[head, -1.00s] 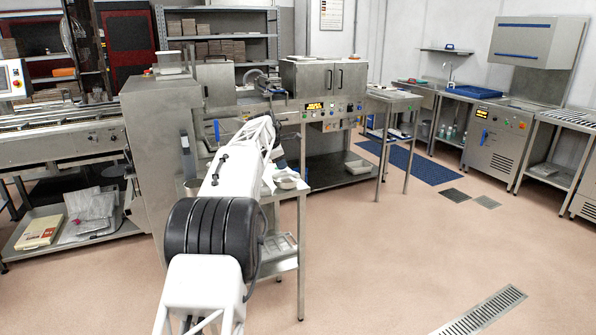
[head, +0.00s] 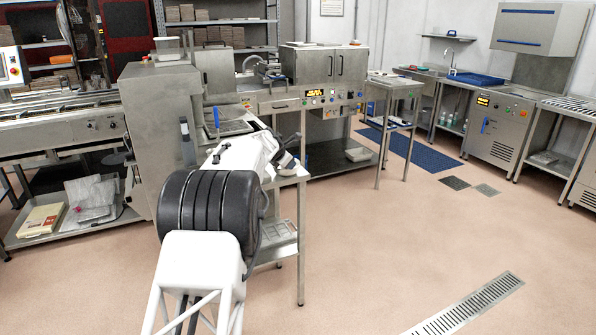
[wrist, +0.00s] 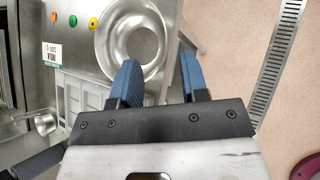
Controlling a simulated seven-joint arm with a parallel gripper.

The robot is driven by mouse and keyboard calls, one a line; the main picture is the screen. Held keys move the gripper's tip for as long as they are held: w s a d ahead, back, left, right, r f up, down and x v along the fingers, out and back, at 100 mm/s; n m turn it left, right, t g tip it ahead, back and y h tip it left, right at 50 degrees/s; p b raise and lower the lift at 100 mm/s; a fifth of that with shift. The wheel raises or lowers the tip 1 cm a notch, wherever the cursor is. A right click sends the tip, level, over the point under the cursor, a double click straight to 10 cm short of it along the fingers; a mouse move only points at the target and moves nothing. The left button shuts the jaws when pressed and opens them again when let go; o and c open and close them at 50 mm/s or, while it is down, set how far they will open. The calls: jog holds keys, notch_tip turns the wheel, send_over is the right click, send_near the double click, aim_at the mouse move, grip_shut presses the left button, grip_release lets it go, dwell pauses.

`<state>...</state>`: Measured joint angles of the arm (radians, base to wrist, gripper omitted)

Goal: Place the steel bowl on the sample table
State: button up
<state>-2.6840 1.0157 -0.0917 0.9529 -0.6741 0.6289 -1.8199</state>
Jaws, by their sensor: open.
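The steel bowl (wrist: 108,40), round with a wide shiny rim, is at the upper middle of the wrist view, by the edge of a steel surface. My gripper (wrist: 160,60) is open, with two blue fingers apart and nothing held. In the head view my arm hides much of the near steel table (head: 302,172), and I cannot make out the bowl there. I cannot tell for certain which table is the sample table.
A small steel vessel (wrist: 43,123) and pale trays (wrist: 80,92) lie left of the gripper in the wrist view. A narrow steel table (head: 394,83) stands right of the machine with the lit display (head: 320,93). The floor (head: 400,240) at right is open.

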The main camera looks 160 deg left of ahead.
aim_at(297, 169)
jog(key=shift+a+f, duration=0.1)
dwell(0.3)
jog(key=shift+x, duration=1.2)
jog(key=shift+x, duration=2.6)
grip_shut()
